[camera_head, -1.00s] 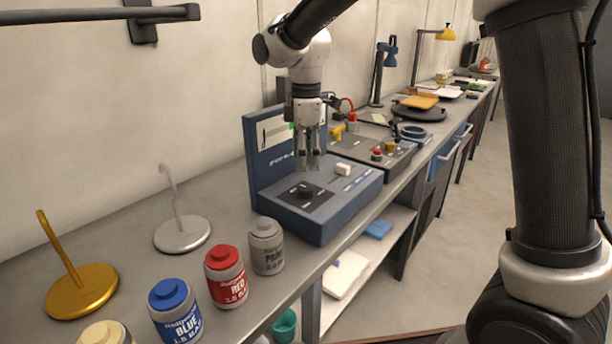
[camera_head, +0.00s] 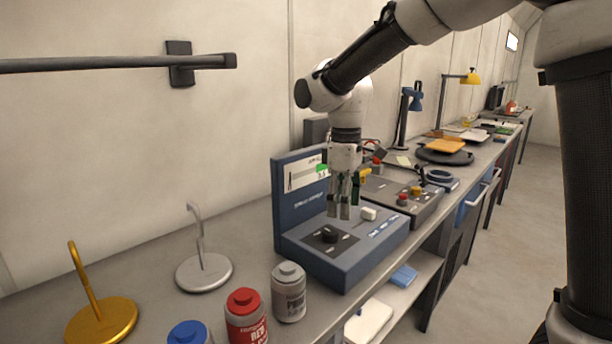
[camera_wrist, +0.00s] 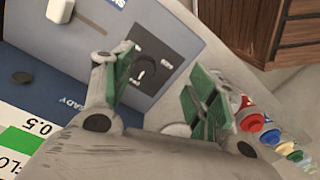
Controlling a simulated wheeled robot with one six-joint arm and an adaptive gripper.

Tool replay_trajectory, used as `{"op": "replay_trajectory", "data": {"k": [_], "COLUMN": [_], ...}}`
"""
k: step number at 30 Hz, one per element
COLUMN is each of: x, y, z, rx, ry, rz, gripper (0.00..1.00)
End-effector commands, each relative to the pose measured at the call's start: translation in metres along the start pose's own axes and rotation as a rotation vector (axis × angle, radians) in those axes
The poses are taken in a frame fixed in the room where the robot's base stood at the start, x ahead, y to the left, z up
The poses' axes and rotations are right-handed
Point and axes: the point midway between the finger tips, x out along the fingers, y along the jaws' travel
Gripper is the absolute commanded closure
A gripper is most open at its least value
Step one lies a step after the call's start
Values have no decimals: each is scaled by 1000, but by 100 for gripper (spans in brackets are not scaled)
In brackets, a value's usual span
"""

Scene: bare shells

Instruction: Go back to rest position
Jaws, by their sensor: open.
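My gripper (camera_head: 342,208) points down, open and empty, above the blue console in the head view. The console (camera_head: 345,270) has an upright back panel, a black knob (camera_head: 327,234) on a dark plate and a white switch (camera_head: 369,213). In the wrist view my green-padded fingers (camera_wrist: 165,95) are spread apart, with the black knob (camera_wrist: 145,72) seen between and beyond them. The white switch (camera_wrist: 60,10) is at the upper left there. The fingers look apart from the knob.
On the bench are a grey bottle (camera_head: 289,293), a red bottle (camera_head: 246,318), a blue-capped bottle (camera_head: 189,334), a silver stand (camera_head: 204,270) and a gold stand (camera_head: 100,320). A second control box (camera_head: 395,201) stands behind the console. Floor at right is clear.

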Motion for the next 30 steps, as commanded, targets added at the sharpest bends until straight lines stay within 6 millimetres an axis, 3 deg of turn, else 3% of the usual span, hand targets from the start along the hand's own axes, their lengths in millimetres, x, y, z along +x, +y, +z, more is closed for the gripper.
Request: {"op": "replay_trajectory", "data": {"k": [1, 8, 15, 18, 24, 30], "x": [-5, -17, -20, -19, -35, -37], "y": [-3, -17, -54, -70, -81, -81], "z": [26, 131, 258, 294, 329, 334], "rx": [98, 502, 900, 986, 1095, 1118], "ry": [10, 76, 208, 264, 361, 372], "rz": [5, 29, 86, 123, 199, 211], "gripper": [42, 42, 42, 42, 42, 42]}}
